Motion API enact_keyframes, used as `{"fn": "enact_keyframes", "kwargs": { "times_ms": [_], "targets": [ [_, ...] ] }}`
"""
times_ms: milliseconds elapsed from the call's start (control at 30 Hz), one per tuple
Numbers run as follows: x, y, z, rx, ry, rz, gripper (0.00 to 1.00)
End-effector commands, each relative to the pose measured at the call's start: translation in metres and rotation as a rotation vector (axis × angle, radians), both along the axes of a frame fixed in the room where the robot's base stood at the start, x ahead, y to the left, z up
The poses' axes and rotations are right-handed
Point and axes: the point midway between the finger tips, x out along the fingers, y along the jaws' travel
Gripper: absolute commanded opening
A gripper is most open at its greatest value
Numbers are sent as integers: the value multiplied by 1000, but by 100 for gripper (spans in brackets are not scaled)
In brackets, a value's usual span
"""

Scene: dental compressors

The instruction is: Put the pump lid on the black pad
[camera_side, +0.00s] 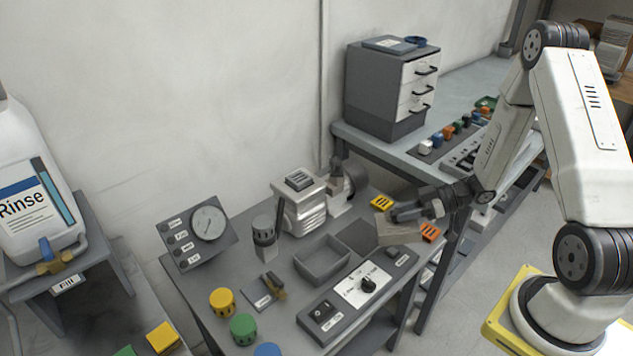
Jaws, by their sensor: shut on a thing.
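My gripper (393,214) reaches in from the right, low over the back right of the grey bench. It is shut on a pale beige, box-like piece (385,231), which appears to be the pump lid. The fingers cover part of its top. A dark, flat square (352,237), likely the black pad, lies just left of the held piece, partly hidden by it. I cannot tell whether the piece touches the pad or the bench. The pale pump body (303,212) stands further left, with a grey slotted block on top.
An open grey tray (322,262) lies left of the pad. A yellow tag (381,202) and an orange tag (430,232) flank my gripper. A control panel with a knob (368,285) is in front. A gauge box (200,236) and colored caps stand left.

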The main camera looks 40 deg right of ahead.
Motion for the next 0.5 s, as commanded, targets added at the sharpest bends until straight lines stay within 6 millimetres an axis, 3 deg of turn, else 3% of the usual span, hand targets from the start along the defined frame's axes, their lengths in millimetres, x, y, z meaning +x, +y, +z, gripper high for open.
{"fn": "enact_keyframes", "kwargs": {
  "times_ms": [300,500],
  "targets": [
    [46,-11,-21,0,-1,1,0],
    [63,-16,-45,0,0,1,0]
  ]
}}
